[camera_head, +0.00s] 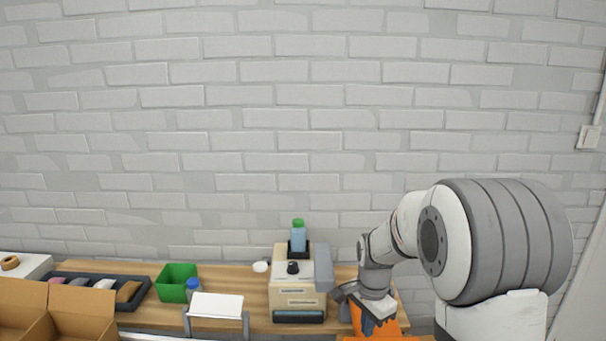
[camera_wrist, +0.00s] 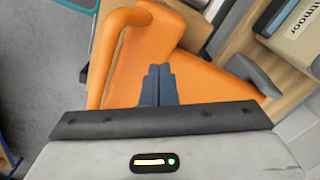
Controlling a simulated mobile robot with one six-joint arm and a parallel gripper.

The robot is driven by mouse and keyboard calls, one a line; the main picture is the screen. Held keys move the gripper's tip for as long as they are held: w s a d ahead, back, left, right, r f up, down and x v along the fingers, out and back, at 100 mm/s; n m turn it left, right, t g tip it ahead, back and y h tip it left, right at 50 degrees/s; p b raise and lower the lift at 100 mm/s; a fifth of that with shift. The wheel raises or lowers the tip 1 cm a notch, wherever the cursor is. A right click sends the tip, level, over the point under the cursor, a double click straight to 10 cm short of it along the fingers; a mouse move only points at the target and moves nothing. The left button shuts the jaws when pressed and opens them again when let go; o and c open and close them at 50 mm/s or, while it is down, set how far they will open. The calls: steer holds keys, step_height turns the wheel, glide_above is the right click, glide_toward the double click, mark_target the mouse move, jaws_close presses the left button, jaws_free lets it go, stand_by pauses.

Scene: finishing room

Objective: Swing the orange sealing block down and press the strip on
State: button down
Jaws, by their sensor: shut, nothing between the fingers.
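A large orange piece (camera_wrist: 200,78) with a rounded bar (camera_wrist: 98,60) along its left side fills the middle of the wrist view. In the head view the orange piece (camera_head: 358,322) shows at the bottom edge, partly behind my gripper. I take it for the sealing block, but its full shape is cut off. My gripper (camera_wrist: 158,70) is shut and empty, its fingertips over the orange piece; contact cannot be told. In the head view my gripper (camera_head: 368,326) points down, right of the cream machine (camera_head: 298,289). No strip can be made out.
The machine carries a black knob, a grey side part (camera_head: 323,268) and a blue bottle (camera_head: 298,240) with a green cap. Left of it stand a white-topped stand (camera_head: 217,305), a green bin (camera_head: 176,283), a dark divided tray (camera_head: 130,304) and a cardboard box (camera_head: 80,312).

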steer(key=shift+f+b, duration=0.65)
steer(key=shift+f, duration=0.25)
stand_by(1.0)
steer(key=shift+r, duration=0.1)
steer(key=shift+r+p, duration=2.45)
steer(key=shift+r, duration=1)
steer(key=s+r+n+t, duration=0.1)
steer(key=s+r+n, duration=0.4)
steer(key=s, duration=0.6)
steer(key=s+r+n+t, duration=0.2)
steer(key=s+r+n, duration=0.3)
steer(key=s, duration=0.6)
steer(key=shift+d+n, duration=0.15)
steer(key=shift+n, duration=0.85)
